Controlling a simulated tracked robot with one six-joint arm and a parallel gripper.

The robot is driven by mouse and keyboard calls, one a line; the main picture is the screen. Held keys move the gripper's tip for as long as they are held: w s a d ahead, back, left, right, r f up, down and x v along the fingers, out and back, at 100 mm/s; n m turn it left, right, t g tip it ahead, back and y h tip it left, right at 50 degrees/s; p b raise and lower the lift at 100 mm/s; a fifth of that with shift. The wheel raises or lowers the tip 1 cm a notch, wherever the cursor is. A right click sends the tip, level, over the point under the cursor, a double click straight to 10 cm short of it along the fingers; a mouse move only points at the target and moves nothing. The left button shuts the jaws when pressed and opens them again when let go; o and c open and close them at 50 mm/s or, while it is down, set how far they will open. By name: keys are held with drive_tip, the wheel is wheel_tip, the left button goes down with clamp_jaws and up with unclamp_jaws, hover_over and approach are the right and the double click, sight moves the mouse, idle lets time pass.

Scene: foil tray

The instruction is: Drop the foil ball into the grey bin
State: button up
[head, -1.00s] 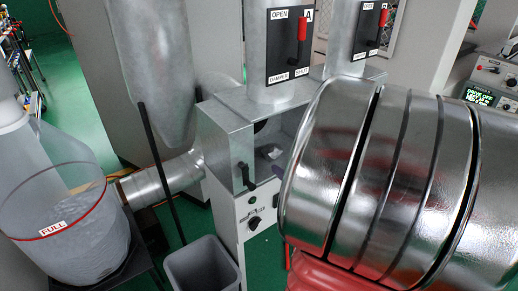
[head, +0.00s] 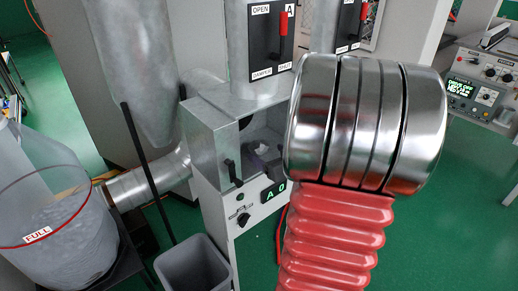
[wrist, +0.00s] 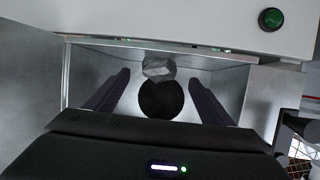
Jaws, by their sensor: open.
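The foil ball (wrist: 158,68) is a crumpled grey lump inside a metal-walled recess in the wrist view, at the top edge of a dark round patch (wrist: 160,100). In the head view a small pale lump (head: 262,149) shows in the recess of the metal cabinet, probably the same ball. My gripper (wrist: 160,78) is open, its two dark fingers reaching into the recess on either side of the ball. I see no contact. In the head view my gripper is mostly hidden. The grey bin (head: 173,262) stands on the floor left of the cabinet front, open at the top.
The cabinet (head: 212,135) has a knob and a lit display (head: 275,192) reading "A 0". A clear container (head: 55,215) marked "FULL" stands at left, beside a thin black post (head: 145,160). A metal duct (head: 145,185) runs between container and cabinet. Green floor is open at right.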

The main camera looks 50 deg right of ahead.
sight(263, 150)
drive_tip(key=shift+w+d+f, duration=0.1)
drive_tip(key=shift+w+f, duration=0.1)
drive_tip(key=shift+w, duration=0.25)
drive_tip(key=shift+x, duration=2.6)
drive_tip(key=shift+s+d+f, duration=0.1)
drive_tip(key=shift+s+d, duration=0.05)
drive_tip(key=shift+c, duration=0.2)
drive_tip(key=c, duration=1.2)
